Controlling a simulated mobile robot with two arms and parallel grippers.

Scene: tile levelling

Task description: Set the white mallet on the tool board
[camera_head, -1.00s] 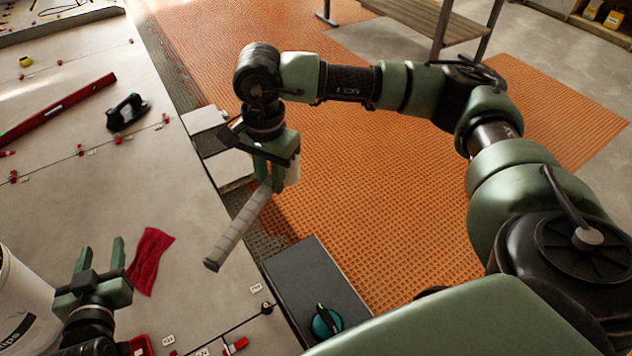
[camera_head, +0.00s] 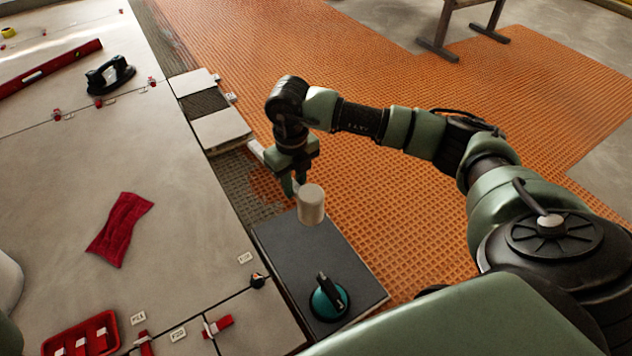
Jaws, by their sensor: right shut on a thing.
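My right gripper (camera_head: 292,188) is shut on the white mallet and points down. The mallet's white cylindrical head (camera_head: 311,203) shows just right of the fingertips, above the far end of a dark grey slab (camera_head: 278,243). A pale piece that looks like its handle (camera_head: 257,150) shows left of the gripper; the fingers hide the part between. I cannot tell for sure which surface is the tool board. A low panel (camera_head: 224,130) with two light parts and a dark part between lies beyond the slab. My left gripper's fingers are out of view.
A teal suction lifter (camera_head: 328,298) stands on the slab's near end. The tiled floor at left bears a red cloth (camera_head: 121,229), a red tray (camera_head: 82,338), red clips, a black suction handle (camera_head: 109,75) and a red level (camera_head: 50,70). Orange matting (camera_head: 420,200) lies to the right.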

